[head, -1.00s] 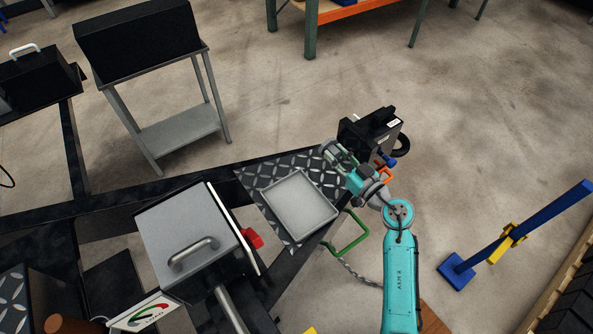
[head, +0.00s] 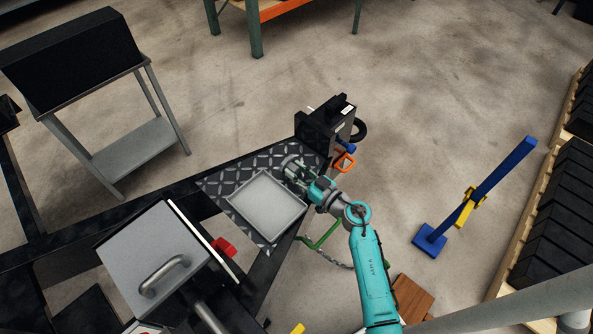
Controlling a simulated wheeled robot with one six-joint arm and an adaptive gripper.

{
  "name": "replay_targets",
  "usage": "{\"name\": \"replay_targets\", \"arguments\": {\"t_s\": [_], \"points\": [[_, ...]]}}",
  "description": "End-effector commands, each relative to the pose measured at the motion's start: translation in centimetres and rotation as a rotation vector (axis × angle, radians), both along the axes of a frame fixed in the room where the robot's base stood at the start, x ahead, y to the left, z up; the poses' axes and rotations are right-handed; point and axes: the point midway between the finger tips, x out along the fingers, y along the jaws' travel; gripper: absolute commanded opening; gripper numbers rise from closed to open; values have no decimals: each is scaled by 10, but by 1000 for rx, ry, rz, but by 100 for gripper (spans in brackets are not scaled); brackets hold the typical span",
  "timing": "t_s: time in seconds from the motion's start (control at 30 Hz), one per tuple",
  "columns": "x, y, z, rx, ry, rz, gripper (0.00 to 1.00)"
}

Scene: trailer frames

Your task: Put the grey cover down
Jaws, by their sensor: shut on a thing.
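My gripper (head: 298,173) is shut on a small rounded grey piece (head: 290,161), which looks like the grey cover. It is over the far right part of the dark diamond-plate surface (head: 222,184), just beyond the upper right corner of the shallow grey tray (head: 243,203). The fingers and wrist hide part of the cover. I cannot tell whether the cover touches the plate. The tray lies on the plate and looks empty.
A black box-like unit (head: 318,132) stands beyond my gripper, with an orange loop (head: 344,162) beside it. A green handle (head: 322,238) is near my arm. A grey box with a handle (head: 150,250) stands at lower left. A blue post (head: 500,178) is at right.

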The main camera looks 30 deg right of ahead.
Motion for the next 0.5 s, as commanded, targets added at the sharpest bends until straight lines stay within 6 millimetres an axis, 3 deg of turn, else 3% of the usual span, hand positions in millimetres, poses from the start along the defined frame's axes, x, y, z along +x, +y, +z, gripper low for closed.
{"name": "replay_targets", "arguments": {"t_s": [0.2, 0.23, 0.3, 0.5], "points": [[0, 0, -2, 1, 0, 0, 0], [0, 0, -2, 1, 0, 0, 37], [0, 0, -2, 1, 0, 0, 54], [0, 0, -2, 0, 0, 0, 57]]}}
